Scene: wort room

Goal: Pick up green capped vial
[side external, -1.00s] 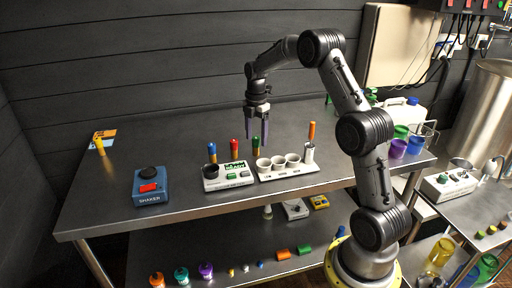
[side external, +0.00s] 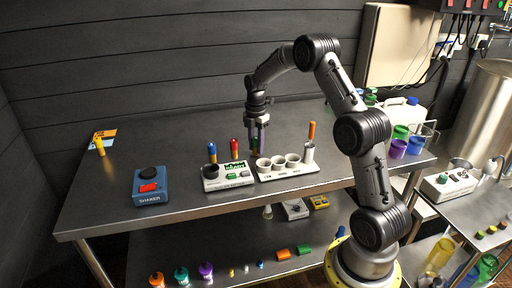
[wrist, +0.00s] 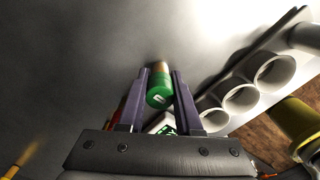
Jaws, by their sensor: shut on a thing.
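The green capped vial (wrist: 160,92) sits between the two fingers of my gripper (wrist: 159,88) in the wrist view, its green cap toward the camera and an orange-brown body beyond. My gripper (side external: 257,140) also shows in the side view, pointing down at the table behind the white device, shut on this vial. In the side view the fingers cover most of the vial. I cannot tell whether it still touches the table.
A red-capped vial (side external: 234,149) and a blue-capped vial (side external: 212,153) stand to the left. A white device (side external: 228,180) and a holder with round white cups (side external: 290,172) stand in front. A blue shaker (side external: 150,187) is further left. The table's left half is mostly clear.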

